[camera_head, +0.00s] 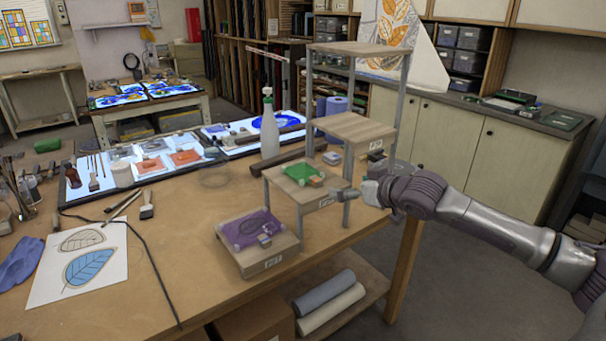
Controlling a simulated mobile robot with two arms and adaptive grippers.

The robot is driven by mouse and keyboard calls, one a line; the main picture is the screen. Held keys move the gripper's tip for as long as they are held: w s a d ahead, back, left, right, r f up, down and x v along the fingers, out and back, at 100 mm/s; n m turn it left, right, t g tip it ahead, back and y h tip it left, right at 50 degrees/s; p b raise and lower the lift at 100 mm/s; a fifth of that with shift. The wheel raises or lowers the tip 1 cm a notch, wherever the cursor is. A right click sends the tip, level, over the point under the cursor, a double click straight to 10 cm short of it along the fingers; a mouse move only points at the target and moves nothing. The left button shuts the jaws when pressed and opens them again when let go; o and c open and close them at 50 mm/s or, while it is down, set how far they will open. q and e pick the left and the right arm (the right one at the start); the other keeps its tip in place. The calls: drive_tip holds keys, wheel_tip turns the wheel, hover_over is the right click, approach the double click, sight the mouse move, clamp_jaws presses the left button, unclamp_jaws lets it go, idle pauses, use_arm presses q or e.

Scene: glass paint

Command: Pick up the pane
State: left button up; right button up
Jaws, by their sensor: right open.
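A purple translucent pane (238,236) lies flat on the lowest wooden step (262,266) of a stepped stand at the table's right edge. A green pane (294,169) lies on the second step (276,177). Small blocks sit on both panes. I cannot tell which pane the task means. My right gripper (345,194) comes in from the right, beside the second step and near a grey post of the stand. It is open, apart from both panes, with nothing visible in it. My left gripper is not in view.
Taller shelves (355,127) of the stand rise behind the green pane. A white spray bottle (269,130) stands to their left. A lit panel (106,181) with glass pieces and brushes lies further left. A leaf drawing (50,290) lies at the front left. The table's middle is mostly clear.

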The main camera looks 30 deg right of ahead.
wheel_tip(320, 180, up, 2)
drive_tip(key=a, duration=0.1)
drive_tip(key=p, duration=0.4)
approach(314, 177)
drive_tip(key=x, duration=0.3)
drive_tip(key=shift+w+f+y, duration=0.25)
drive_tip(key=shift+w+y, duration=0.15)
drive_tip(key=shift+w, duration=0.5)
drive_tip(key=p+x, duration=0.2)
drive_tip(key=x, duration=0.2)
drive_tip(key=shift+w+f+n, duration=0.25)
drive_tip(key=shift+w+n, duration=0.05)
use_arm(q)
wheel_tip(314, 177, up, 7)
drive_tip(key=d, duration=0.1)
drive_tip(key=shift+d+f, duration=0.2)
use_arm(e)
drive_tip(key=shift+s, duration=0.1)
